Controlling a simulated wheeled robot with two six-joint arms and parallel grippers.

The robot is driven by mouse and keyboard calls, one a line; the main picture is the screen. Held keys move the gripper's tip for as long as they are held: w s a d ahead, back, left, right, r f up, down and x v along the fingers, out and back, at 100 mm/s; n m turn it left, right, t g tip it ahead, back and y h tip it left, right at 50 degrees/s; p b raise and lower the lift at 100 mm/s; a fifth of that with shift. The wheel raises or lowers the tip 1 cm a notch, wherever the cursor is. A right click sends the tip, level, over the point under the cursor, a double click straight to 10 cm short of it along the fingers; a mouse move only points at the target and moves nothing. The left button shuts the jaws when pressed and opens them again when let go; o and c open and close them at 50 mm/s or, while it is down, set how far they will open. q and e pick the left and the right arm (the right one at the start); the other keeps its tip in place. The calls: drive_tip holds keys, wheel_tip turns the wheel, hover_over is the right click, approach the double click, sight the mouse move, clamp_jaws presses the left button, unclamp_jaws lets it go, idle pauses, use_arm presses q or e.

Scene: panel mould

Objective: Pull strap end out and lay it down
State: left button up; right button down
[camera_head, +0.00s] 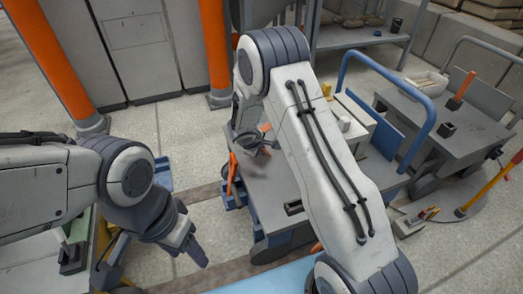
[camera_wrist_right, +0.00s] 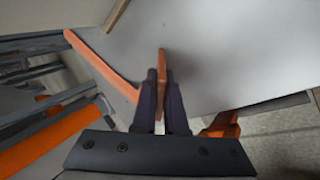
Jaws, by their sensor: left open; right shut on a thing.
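My right gripper (camera_wrist_right: 163,88) is shut on an upright orange strap end (camera_wrist_right: 162,60) in the right wrist view. In the head view, my right gripper (camera_head: 250,142) is over the left part of a grey cart top (camera_head: 265,185), partly hidden by my arm. A longer orange strip (camera_wrist_right: 100,62) runs across the grey surface to the left of the fingers; whether it joins the held piece is unclear. Orange also shows at the cart's left edge (camera_head: 232,174). My left gripper (camera_head: 197,252) is open and empty, low at the left, apart from the cart.
An orange block (camera_wrist_right: 224,126) sits right of the fingers in the wrist view. A blue tube handle (camera_head: 390,56) and white boxes stand at the cart's far side. Another grey cart (camera_head: 440,140) is at right. Orange posts (camera_head: 214,45) rise behind.

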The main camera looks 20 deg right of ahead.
drive_tip(key=c, duration=0.9)
unclamp_jaws()
drive_tip(key=p+v, duration=0.3)
drive_tip(key=v, duration=0.7)
drive_tip(key=shift+s+r, duration=0.1)
drive_tip(key=shift+r, duration=0.15)
drive_tip(key=s+a+r+m+g+y, duration=0.15)
drive_tip(key=s+a+r, duration=0.45)
drive_tip(key=s+r, duration=0.6)
drive_tip(key=s+a+r+g+y, duration=0.1)
drive_tip(key=s+a+g+y, duration=0.15)
drive_tip(key=s, duration=0.85)
drive_tip(key=s+a+r+g+y, duration=0.15)
drive_tip(key=s+a, duration=0.25)
drive_tip(key=s, duration=0.6)
drive_tip(key=shift+m+t, duration=0.35)
wheel_tip(320, 180, up, 37)
drive_tip(key=p, duration=3.7)
drive_tip(key=shift+w+f, duration=0.1)
drive_tip(key=shift+w, duration=0.05)
